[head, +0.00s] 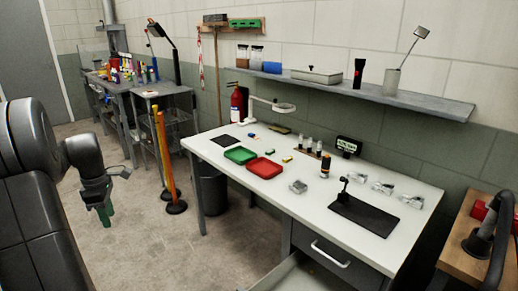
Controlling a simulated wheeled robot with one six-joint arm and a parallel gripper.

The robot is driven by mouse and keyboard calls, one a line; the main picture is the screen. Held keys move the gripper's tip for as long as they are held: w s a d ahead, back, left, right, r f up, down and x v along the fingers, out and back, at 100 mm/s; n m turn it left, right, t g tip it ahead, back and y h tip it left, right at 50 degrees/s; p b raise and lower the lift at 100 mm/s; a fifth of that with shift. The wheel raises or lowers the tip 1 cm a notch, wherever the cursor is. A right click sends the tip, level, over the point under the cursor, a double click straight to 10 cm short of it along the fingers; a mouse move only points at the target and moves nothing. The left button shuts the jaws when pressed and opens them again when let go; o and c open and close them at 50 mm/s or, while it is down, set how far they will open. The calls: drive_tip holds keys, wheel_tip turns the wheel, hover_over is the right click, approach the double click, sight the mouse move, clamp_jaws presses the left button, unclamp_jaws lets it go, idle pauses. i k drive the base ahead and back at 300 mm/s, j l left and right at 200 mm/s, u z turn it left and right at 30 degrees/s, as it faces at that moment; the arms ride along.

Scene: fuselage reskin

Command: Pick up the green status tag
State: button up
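My gripper (104,212) hangs over the floor at the left, well away from the white table. Green shows at its fingertips; I cannot tell whether this is part of the fingers or something held, nor whether they are open or shut. Small coloured pieces lie on the table behind the trays: a green-looking piece (270,152), a yellow one (287,159) and blue and orange ones (250,135). They are too small to tell which is the green status tag. A green tray (240,155) and a red tray (264,168) sit in front of them.
The white table (300,208) also holds a black mat with a small stand (365,215), clear packets (384,187) and a dark bottle (325,167). A drawer (330,253) is at its front. Yellow and orange posts (167,160) stand between my gripper and the table.

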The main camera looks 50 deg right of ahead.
sight(269, 153)
drive_tip(key=i+l+z, duration=0.1)
drive_tip(key=i+z, duration=0.8)
drive_tip(key=i+j+z, duration=0.45)
drive_tip(key=i, duration=0.15)
drive_tip(key=i+l+z, duration=0.65)
drive_tip(key=i, duration=0.4)
